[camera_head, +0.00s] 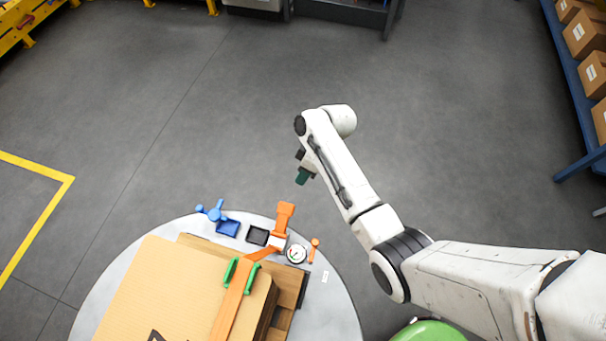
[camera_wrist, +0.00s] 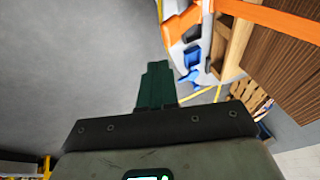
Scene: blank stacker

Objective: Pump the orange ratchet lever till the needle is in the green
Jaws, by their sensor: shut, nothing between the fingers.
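The orange ratchet lever (camera_head: 284,217) stands at the far edge of the round grey table, tilted up from the strap mechanism. It also shows in the wrist view (camera_wrist: 181,22), near the top. A round white gauge (camera_head: 296,254) sits just right of the lever's base; its needle is too small to read. An orange strap (camera_head: 232,300) runs from the mechanism over the cardboard stack. My gripper (camera_head: 302,178) is in the air beyond the table edge, up and right of the lever, apart from it. Its dark green fingers (camera_wrist: 156,85) are shut and empty.
The round table (camera_head: 343,318) carries a cardboard stack (camera_head: 150,290) with green corner guards (camera_head: 230,271). A blue knob (camera_head: 215,211), a blue tray (camera_head: 228,228), a black tray (camera_head: 257,236) and a small orange lever (camera_head: 314,247) line its far edge. The floor beyond is clear.

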